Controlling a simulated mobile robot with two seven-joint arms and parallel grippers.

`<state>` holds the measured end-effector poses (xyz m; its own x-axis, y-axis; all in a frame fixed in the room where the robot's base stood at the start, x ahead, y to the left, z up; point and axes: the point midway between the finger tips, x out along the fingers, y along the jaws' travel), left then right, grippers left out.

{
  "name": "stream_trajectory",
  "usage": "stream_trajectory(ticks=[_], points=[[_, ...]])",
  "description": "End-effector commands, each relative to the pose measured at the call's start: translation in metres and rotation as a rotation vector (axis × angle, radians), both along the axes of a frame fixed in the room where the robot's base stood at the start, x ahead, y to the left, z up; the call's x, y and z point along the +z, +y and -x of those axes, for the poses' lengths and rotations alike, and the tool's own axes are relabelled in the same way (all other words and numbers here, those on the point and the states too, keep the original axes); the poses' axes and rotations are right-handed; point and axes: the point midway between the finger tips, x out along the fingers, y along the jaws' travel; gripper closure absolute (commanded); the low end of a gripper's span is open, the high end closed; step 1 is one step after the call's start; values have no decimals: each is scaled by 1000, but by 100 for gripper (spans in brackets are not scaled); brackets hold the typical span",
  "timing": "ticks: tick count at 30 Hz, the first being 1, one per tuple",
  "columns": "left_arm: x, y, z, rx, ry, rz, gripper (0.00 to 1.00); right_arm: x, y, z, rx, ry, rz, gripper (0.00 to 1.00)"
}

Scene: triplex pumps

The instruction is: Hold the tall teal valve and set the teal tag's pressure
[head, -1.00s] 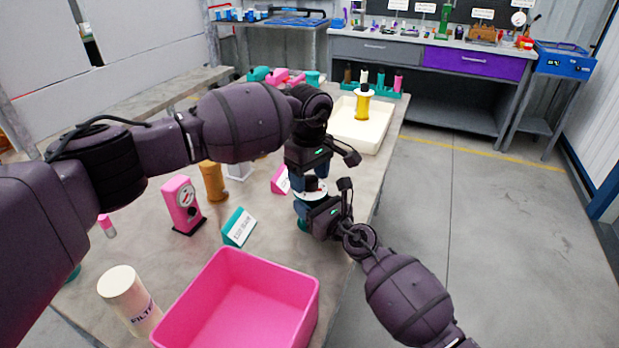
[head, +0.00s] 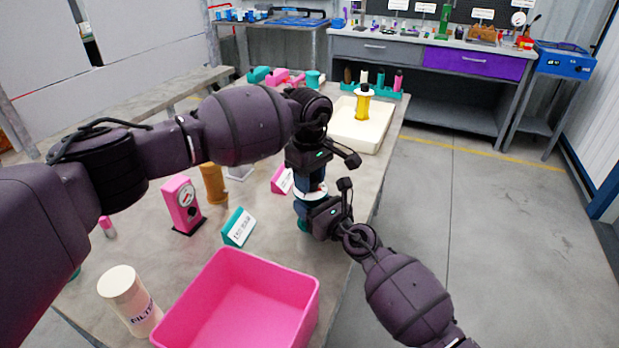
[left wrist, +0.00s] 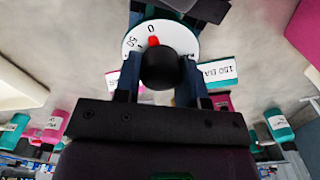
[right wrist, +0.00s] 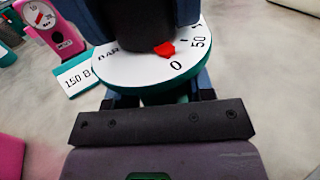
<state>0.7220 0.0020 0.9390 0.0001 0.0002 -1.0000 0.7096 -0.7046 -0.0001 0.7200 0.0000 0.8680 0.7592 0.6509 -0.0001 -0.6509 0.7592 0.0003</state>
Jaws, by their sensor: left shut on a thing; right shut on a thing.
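The tall teal valve stands on the table; its teal base (head: 303,222) shows below my grippers in the head view. Its white dial (right wrist: 115,72) carries 0, 50 and BAR. A red pointer (left wrist: 153,41) sits close to the 0. My left gripper (left wrist: 165,75) is above, shut on the valve's black knob (left wrist: 170,70). My right gripper (right wrist: 160,90) is shut on the valve's body under the dial; the grip is partly hidden. The teal tag (head: 238,227) stands left of the valve; it reads 150 BA in the wrist views, its end cut off or hidden.
A pink bin (head: 240,300) and a white filter cylinder (head: 128,298) stand at the table's front. A pink gauge pump (head: 181,205), an orange cylinder (head: 213,184) and a pink tag (head: 282,179) stand left of the valve. A cream tray (head: 365,137) holds a yellow valve (head: 362,103).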

Motion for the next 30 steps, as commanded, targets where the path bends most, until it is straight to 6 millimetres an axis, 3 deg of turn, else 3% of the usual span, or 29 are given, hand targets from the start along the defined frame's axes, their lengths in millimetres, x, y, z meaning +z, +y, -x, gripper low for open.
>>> stream_trajectory(ticks=[8,30], points=[[1,0,0,147,-1,0,86,0,0,0,-1,0,0,87],[1,0,2,839,0,1,86,0,0,0,-1,0,0,87]])
